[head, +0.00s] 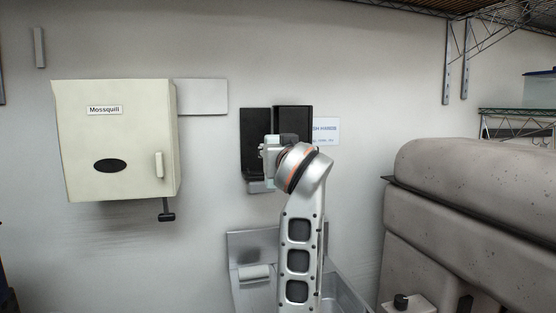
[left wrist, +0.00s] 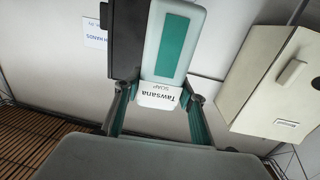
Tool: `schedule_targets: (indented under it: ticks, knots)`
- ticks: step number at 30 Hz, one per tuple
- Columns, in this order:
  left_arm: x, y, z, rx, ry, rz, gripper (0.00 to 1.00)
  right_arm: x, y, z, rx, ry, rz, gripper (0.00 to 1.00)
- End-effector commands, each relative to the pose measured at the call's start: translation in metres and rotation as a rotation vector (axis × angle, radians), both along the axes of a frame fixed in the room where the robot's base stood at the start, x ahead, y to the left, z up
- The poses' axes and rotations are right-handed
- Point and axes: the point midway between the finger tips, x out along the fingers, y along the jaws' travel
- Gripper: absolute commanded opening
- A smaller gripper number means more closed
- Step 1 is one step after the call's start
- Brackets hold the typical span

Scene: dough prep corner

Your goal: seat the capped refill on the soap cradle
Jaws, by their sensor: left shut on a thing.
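The refill (left wrist: 172,45) is a pale pack with a teal stripe and a "Tawsana SOAP" label. My left gripper (left wrist: 160,97) is shut on it, with a finger on each side near the labelled end. The black soap cradle (head: 255,122) hangs on the wall in the head view, and its dark side shows beside the refill in the left wrist view (left wrist: 126,40). In the head view my left gripper (head: 271,152) is in front of the cradle, and my wrist hides much of the refill. I cannot tell whether the refill touches the cradle. The cap is not clear. My right gripper is not in view.
A cream "Mossquill" wall box (head: 118,145) hangs left, with a small black lever below it. A metal sink (head: 245,243) lies under the cradle. A hand-wash sign (head: 326,131) is right of the cradle. A bulky grey machine (head: 470,190) fills the right. Wire shelving is above.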

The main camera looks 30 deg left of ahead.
Motion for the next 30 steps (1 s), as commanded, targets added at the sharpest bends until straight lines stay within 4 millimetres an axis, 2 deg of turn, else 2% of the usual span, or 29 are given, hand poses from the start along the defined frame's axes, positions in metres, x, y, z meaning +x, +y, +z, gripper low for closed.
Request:
schedule_targets:
  ticks: [4, 18, 30]
  knots:
    - [-0.002, -0.001, 0.007, 0.002, -0.004, -0.005, 0.05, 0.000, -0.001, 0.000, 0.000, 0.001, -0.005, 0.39]
    - [-0.002, -0.002, 0.006, -0.001, -0.002, -0.006, 0.05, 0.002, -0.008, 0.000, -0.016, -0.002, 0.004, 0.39]
    - [0.023, 0.027, 0.007, 0.003, -0.002, -0.004, 0.05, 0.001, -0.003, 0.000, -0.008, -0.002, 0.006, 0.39]
